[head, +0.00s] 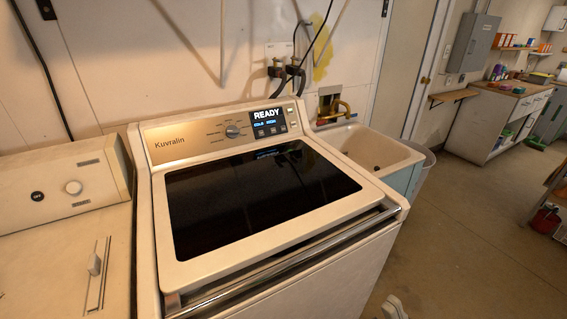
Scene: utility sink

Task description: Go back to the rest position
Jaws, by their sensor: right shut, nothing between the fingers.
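My right gripper (394,307) shows only as a small pale part at the bottom edge, right of centre. It is shut and empty, low in front of the washing machine and apart from it. My left gripper is not in view. The white washing machine (158,240) stands in the middle with its dark glass lid (255,195) closed. Its panel display (267,121) reads READY.
A second white appliance (60,235) with a knob stands at the left. A utility sink (400,158) stands behind right of the washer, with a brass-coloured tap (338,110). Workbenches line the far right. The floor (470,240) at right is clear.

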